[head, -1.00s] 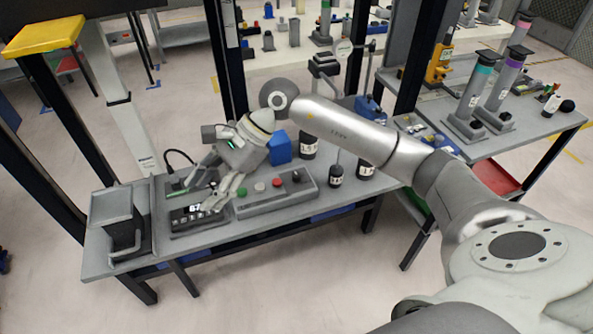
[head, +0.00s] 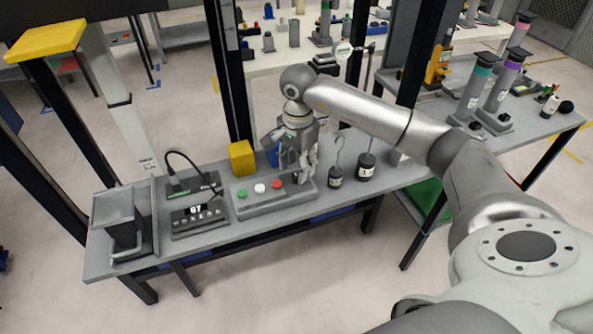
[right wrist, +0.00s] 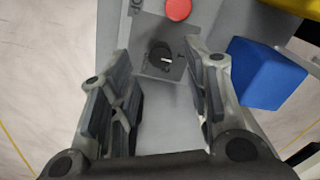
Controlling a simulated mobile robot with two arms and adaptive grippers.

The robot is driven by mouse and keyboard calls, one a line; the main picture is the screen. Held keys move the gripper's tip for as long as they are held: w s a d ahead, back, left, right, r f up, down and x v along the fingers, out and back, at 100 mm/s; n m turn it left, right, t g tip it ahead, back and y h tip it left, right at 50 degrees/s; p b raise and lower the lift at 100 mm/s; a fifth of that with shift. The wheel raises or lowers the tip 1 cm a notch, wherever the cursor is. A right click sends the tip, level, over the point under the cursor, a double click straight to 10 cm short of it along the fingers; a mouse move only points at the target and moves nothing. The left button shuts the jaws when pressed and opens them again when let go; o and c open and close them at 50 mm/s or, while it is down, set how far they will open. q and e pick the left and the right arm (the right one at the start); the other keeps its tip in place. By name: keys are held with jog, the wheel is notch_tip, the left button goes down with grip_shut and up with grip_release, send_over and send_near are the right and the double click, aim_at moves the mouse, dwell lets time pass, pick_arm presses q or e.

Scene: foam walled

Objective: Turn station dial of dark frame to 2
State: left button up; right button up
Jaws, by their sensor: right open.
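The station dial is a black knob (right wrist: 160,54) with a white pointer mark, on a dark grey plate in the right wrist view. The pointer points to the right in that picture; the plate's markings are too small to read surely. The dial sits at the right end of the grey control box (head: 254,207), where my gripper hides it in the head view. My right gripper (head: 305,172) points down over that end. In the right wrist view its fingers (right wrist: 161,72) are spread, one on each side of the dial, with nothing between them gripped. My left gripper is not in view.
The box also carries green (head: 242,194), white (head: 260,188) and red (head: 277,184) buttons. A blue block (right wrist: 265,74) lies close beside the right gripper. A yellow block (head: 241,157) stands behind the box. Hooked weights (head: 336,177) stand right; a display unit (head: 199,219) sits left.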

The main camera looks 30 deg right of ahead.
aim_at(296, 176)
jog(key=shift+f, duration=1.6)
grip_shut()
